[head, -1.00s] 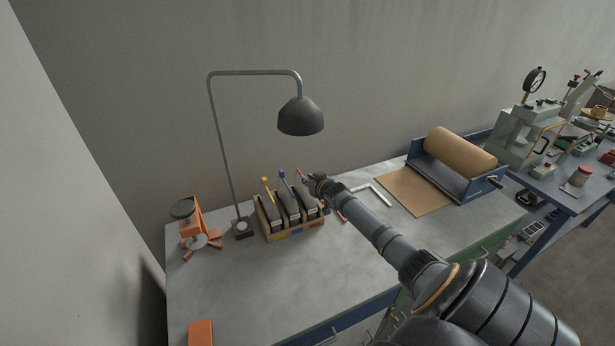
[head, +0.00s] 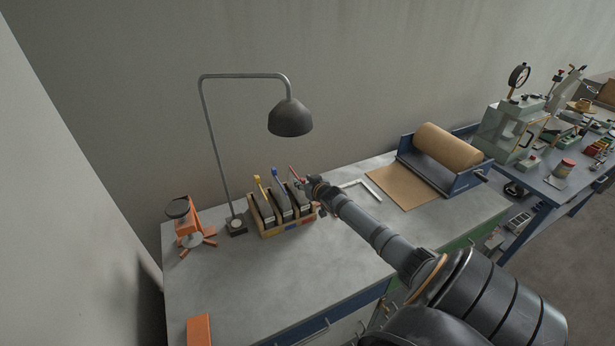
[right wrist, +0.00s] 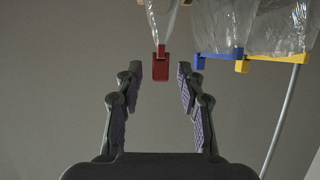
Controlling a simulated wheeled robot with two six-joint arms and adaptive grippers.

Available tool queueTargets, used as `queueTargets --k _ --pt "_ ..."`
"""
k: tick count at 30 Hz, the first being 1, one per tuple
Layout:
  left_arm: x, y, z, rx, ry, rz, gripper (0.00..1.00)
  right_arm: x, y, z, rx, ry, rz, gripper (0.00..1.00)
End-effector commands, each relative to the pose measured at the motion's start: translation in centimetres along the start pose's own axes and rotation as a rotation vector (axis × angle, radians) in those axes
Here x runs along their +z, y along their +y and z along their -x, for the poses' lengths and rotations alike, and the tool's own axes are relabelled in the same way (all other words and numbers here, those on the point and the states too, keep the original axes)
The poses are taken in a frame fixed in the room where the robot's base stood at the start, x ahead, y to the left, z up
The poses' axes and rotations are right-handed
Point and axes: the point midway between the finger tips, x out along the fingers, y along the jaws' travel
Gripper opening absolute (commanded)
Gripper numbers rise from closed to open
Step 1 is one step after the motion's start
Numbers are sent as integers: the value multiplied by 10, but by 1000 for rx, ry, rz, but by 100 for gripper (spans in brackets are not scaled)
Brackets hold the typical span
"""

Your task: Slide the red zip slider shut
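The red zip slider (right wrist: 160,65) sits on a clear bag (right wrist: 161,18) in the right wrist view, at the upper middle. My right gripper (right wrist: 158,75) is open, with one finger on each side of the red slider and a gap on both sides. In the head view the right gripper (head: 307,183) is at the right end of the bag crate (head: 287,228), beside the red slider (head: 294,172). The gripper and wrist partly hide that end. My left gripper is in neither view.
A blue slider (right wrist: 216,53) and a yellow slider (right wrist: 242,66) on other clear bags are to the right in the wrist view. A lamp (head: 290,118) overhangs the crate. An orange clamp-like stand (head: 188,222) is at left. The front bench top (head: 260,285) is mostly clear.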

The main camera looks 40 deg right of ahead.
Motion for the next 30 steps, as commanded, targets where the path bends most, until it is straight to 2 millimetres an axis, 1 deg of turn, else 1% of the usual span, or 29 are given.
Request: queueTargets --k 4,12,14,16,22,30 --pt "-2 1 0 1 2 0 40 1 1 19 -1 -2 9 39" --pt "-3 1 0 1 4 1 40 2 -1 74 -4 -4 17 39" --pt "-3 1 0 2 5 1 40 2 2 84 1 -5 18 39" --pt "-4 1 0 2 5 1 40 2 -1 94 -3 -3 17 39" --pt "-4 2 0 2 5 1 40 1 2 112 2 -3 13 39" --pt "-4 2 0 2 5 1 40 1 0 118 -1 0 1 39"
